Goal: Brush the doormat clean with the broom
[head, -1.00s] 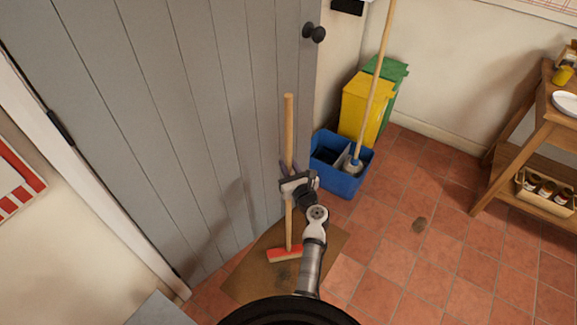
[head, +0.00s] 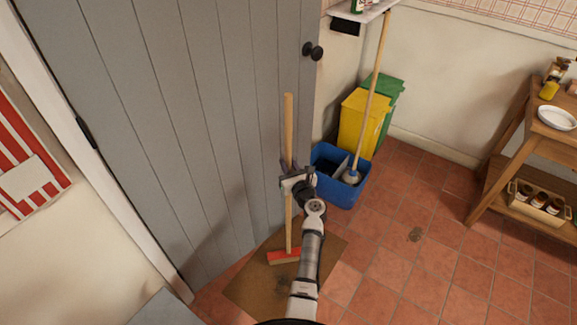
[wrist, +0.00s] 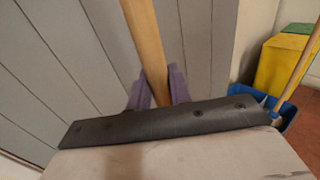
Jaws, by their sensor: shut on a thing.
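The broom has a light wooden handle (head: 288,125) and a red head (head: 284,257). It stands nearly upright, its head low over the brown doormat (head: 250,289); I cannot tell whether the bristles touch. My gripper (head: 288,168) is shut on the handle around its middle. In the wrist view the purple fingers (wrist: 158,88) close on both sides of the handle (wrist: 146,45). The doormat lies on the tiles in front of the grey door, with a dark patch (head: 278,283) on it. My arm hides part of the mat's right side.
The grey plank door (head: 190,110) stands close behind the broom. A blue mop bucket (head: 338,190) with a mop, a yellow bin (head: 360,125) and a green bin (head: 385,100) stand to the right. A wooden shelf table (head: 530,150) is at far right. Tiles between are mostly clear.

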